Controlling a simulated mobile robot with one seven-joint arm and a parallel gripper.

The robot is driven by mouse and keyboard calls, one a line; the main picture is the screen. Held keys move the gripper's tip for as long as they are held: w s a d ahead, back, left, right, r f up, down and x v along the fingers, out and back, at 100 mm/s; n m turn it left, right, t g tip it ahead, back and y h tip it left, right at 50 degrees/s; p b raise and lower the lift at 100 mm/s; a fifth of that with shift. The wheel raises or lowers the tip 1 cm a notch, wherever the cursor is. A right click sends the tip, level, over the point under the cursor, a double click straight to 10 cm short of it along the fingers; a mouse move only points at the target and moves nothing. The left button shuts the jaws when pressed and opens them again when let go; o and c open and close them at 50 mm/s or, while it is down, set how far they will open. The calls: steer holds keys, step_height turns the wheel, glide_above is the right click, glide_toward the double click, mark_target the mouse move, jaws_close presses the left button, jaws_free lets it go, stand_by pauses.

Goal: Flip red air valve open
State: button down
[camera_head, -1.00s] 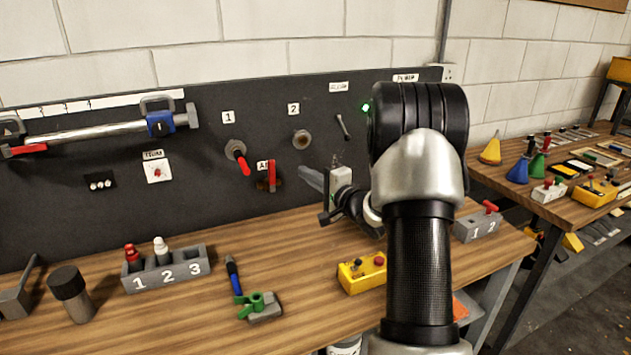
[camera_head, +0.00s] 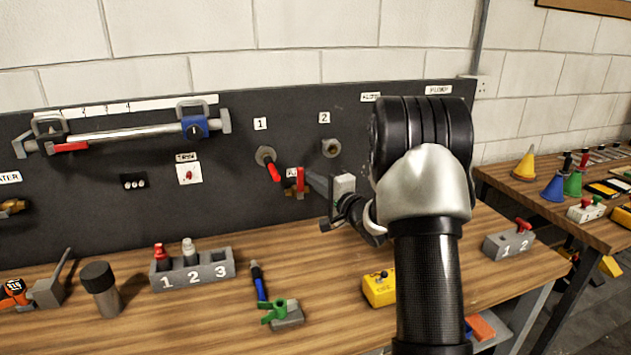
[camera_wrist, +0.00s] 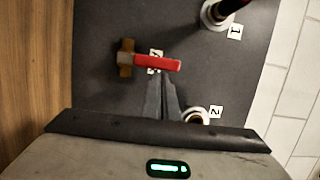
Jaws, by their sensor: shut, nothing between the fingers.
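The red air valve (camera_head: 300,180) is on the dark back panel, low and left of the "2" fitting, with its red handle standing upright. In the wrist view, which is turned sideways, the red handle (camera_wrist: 157,62) runs across from a brass body (camera_wrist: 125,58) and partly covers a small label. My gripper (camera_head: 311,180) is shut and empty, its fingertips just right of the handle. In the wrist view the fingertips (camera_wrist: 160,82) lie right beside the handle's edge. I cannot tell whether they touch it.
A red-handled valve (camera_head: 269,164) under label "1" is up and left of the air valve. The bare "2" fitting (camera_head: 331,147) is close above my gripper. The wooden bench (camera_head: 215,315) below holds a numbered grey block (camera_head: 194,271), a green clamp-like piece (camera_head: 281,311) and a yellow box (camera_head: 379,288).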

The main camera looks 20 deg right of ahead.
steer(key=shift+a+r+n, duration=0.1)
steer(key=shift+a+n, duration=0.15)
steer(key=shift+n, duration=0.15)
steer(key=n, duration=0.1)
steer(key=a+n, duration=0.2)
steer(key=shift+a+r+g+h, duration=0.2)
steer(key=shift+r+g+h, duration=0.1)
steer(key=shift+g, duration=0.1)
steer(key=a+f+n+h+b, duration=0.1)
steer(key=a+f+n+b, duration=0.1)
steer(key=b, duration=0.4)
steer(key=a+f+n+g+h+b, duration=0.1)
steer(key=a+f+n+h+b, duration=0.1)
steer(key=a+n+b, duration=0.3)
steer(key=shift+f+n+b, duration=0.3)
steer(key=shift+n+b, duration=0.7)
steer(key=shift+n, duration=0.1)
steer(key=shift+f, duration=0.1)
